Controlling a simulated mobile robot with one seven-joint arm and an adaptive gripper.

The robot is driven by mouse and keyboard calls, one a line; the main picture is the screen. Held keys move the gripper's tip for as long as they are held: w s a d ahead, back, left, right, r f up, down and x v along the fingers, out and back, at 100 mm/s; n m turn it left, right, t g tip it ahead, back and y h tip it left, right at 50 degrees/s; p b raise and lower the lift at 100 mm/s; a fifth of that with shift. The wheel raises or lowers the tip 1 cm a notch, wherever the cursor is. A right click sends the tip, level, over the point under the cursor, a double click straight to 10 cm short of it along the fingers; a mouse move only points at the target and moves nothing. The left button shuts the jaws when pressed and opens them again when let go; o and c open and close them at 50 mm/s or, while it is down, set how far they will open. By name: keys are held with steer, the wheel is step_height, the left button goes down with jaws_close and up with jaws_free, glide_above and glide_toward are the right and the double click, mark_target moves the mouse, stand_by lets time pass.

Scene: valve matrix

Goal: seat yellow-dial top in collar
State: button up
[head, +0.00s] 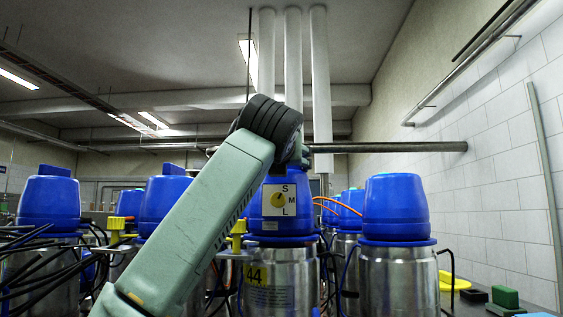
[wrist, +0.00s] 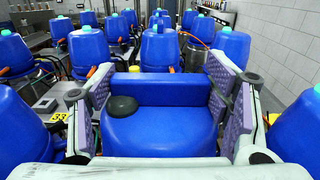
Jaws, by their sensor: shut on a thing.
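The yellow-dial top (head: 280,215) is a blue dome with a white plate marked S, M and L around a yellow dial, in the middle of the head view. It sits upright over the steel vessel marked 44 (head: 283,287), at its blue collar (head: 279,240); I cannot tell whether a gap is left between them. In the wrist view my gripper (wrist: 163,88) is shut on the raised blue bar of the top (wrist: 165,122), with a purple pad on each side. A black knob shows on the top's left shoulder. The arm hides part of the top in the head view.
A blue-topped steel vessel (head: 397,205) stands close on the right, and others (head: 52,205) stand on the left. Several more rows stand beyond in the wrist view. Black cables hang at left, and a horizontal pipe (head: 400,147) crosses behind. Green and yellow items lie at lower right.

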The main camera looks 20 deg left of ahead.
steer(key=shift+f+b, duration=0.35)
steer(key=shift+f, duration=0.1)
steer(key=o, duration=1.8)
steer(key=shift+o, duration=1.2)
steer(key=shift+v, duration=3.8)
steer(key=shift+r, duration=0.1)
